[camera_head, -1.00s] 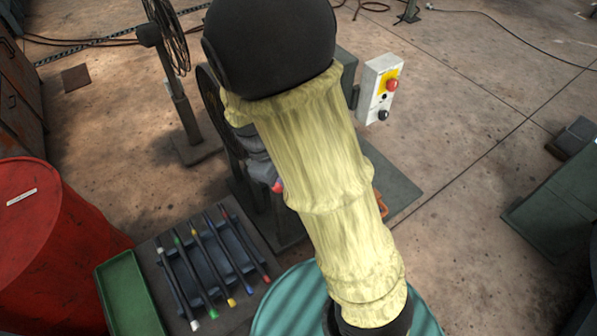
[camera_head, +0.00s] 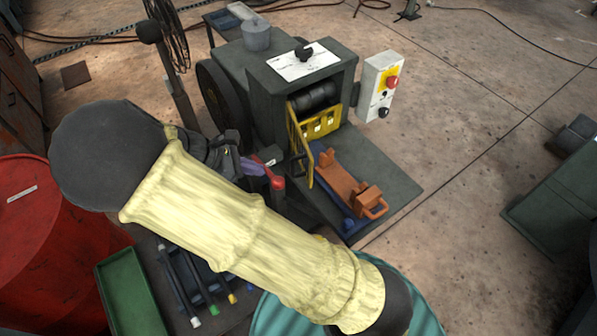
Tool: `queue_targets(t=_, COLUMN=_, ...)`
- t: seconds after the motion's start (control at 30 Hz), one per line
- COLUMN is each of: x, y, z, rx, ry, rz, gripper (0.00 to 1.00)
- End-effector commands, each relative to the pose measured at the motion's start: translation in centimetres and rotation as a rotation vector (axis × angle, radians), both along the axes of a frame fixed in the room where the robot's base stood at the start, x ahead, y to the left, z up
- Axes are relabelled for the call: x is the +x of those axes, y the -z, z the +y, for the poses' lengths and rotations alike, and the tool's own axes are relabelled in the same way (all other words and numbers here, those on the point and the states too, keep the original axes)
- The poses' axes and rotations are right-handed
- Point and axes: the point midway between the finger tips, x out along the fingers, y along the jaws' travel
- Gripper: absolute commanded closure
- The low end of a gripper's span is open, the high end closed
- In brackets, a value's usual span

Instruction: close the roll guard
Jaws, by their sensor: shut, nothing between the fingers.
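The roll guard (camera_head: 302,150) is a yellow hinged frame on the front of the dark green machine (camera_head: 262,90). It stands swung out at the left side of the roll opening, with a dark handle on it. The dark rolls (camera_head: 314,97) show in the opening above a yellow slotted panel (camera_head: 322,122). My gripper (camera_head: 264,167) is small and partly hidden beyond my yellow-sleeved arm. It appears to be left of the guard, shut and empty, apart from the guard as far as I can see.
An orange fixture (camera_head: 345,185) sits on the machine's base plate in front of the opening. A white control box (camera_head: 378,85) with a red button stands at right.

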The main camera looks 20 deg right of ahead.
Motion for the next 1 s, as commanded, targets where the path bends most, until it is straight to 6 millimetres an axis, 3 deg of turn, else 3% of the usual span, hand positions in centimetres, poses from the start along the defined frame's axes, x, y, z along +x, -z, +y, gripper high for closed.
queue_targets(t=0.6, x=-0.1, y=6.4, z=-7.3, rx=-0.004, ry=0.005, rz=0.003, gripper=1.0)
queue_targets(t=0.8, x=-0.1, y=6.3, z=-10.2, rx=-0.001, ry=0.005, rz=0.001, gripper=1.0)
queue_targets(t=1.0, x=-0.1, y=6.5, z=-11.1, rx=0.0, ry=0.001, rz=0.0, gripper=1.0)
